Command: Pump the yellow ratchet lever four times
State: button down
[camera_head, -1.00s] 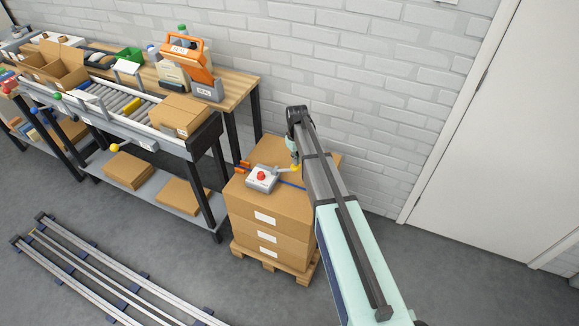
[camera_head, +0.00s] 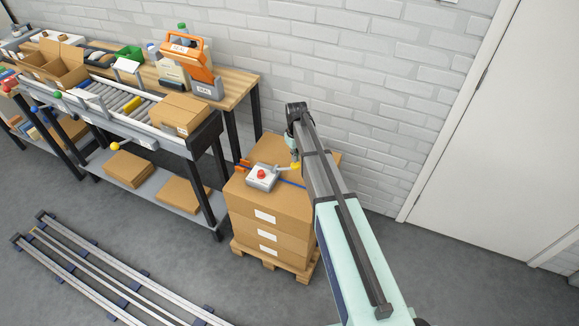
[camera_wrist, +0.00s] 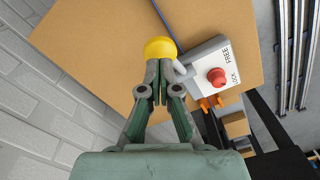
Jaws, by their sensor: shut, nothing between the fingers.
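The yellow ratchet lever (camera_head: 294,166) sticks out to the right of a small grey ratchet unit (camera_head: 262,178) on top of the stacked cartons. In the wrist view its rounded yellow end (camera_wrist: 160,47) is just beyond my fingertips. My gripper (camera_wrist: 158,75) is shut and empty, with its tips right at the yellow end; I cannot tell whether they touch. The ratchet unit (camera_wrist: 208,62) carries a red knob (camera_wrist: 217,76) and the words FREE and LOCK. In the head view my arm hides most of the gripper.
The carton stack (camera_head: 268,215) stands on a wooden pallet, with a blue strap across its top. Orange parts (camera_wrist: 212,102) sit beside the unit. A brick wall (camera_head: 370,100) is close behind. A roller conveyor (camera_head: 120,105) and workbench are to the left.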

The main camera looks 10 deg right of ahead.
jog(key=shift+r+p, duration=1.1)
jog(key=shift+r, duration=1.4)
jog(key=shift+w, duration=0.1)
jog(key=s+f+m+g, duration=0.1)
jog(key=s+f, duration=0.5)
jog(key=s, duration=0.4)
jog(key=s+f+m+g, duration=0.1)
jog(key=s+f+m, duration=0.1)
jog(key=s+f, duration=0.65)
jog(key=s+f+m, duration=0.1)
jog(key=s+f, duration=0.4)
jog(key=s, duration=0.6)
jog(key=s+f+m+g+b, duration=0.15)
jog(key=s+f, duration=0.25)
jog(key=s, duration=1.1)
jog(key=s+f+g+b, duration=0.1)
jog(key=s+f+g, duration=0.25)
jog(key=s, duration=1.15)
jog(key=s+f+g+b, duration=0.2)
jog(key=s+f+b, duration=0.1)
jog(key=f+b, duration=2.4)
jog(key=b, duration=0.2)
jog(key=shift+f+b, duration=0.35)
jog(key=shift+f, duration=0.05)
